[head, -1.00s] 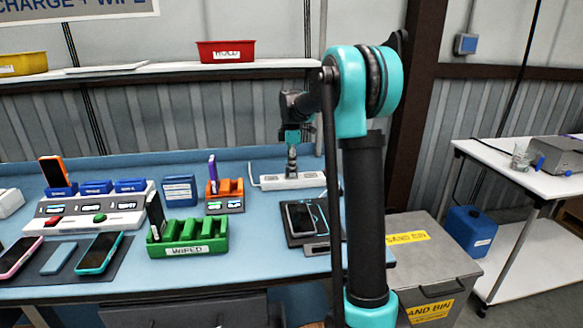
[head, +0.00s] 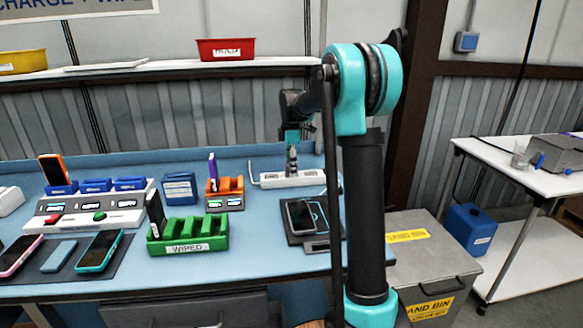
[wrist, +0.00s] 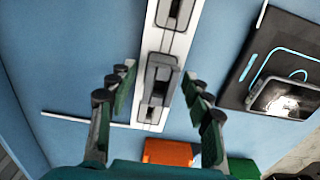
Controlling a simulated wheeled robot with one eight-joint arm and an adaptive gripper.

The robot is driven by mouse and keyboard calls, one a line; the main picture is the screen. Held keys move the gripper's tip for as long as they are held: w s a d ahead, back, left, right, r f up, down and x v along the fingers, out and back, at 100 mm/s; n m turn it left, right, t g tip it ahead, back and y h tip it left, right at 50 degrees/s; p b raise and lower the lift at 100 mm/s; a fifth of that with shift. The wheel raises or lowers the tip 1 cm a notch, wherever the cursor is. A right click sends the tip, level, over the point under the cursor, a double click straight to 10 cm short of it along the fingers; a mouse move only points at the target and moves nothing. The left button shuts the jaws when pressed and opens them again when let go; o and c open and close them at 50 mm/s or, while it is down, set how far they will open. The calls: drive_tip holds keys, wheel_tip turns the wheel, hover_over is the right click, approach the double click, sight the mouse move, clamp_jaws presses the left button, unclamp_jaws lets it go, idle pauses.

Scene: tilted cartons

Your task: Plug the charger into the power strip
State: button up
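The white power strip (head: 310,179) lies at the back of the blue bench. In the wrist view the strip (wrist: 149,42) runs from the top to below the middle, with a dark socket (wrist: 175,14) near the top. A grey block with a dark centre, seemingly the charger (wrist: 160,80), sits over the strip, seen from above; how deep it is seated I cannot tell. My gripper (wrist: 157,76) is open, with one finger on each side of the block and gaps between. In the head view my gripper (head: 292,148) is directly above the strip, fingers pointing down.
A black pad with a phone (head: 301,216) lies in front of the strip. An orange dock (head: 226,187) and a green rack (head: 188,238) stand to the left. A white cable (wrist: 85,119) leaves the strip's end.

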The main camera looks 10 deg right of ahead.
wheel_tip(320, 180, up, 12)
idle(0.7)
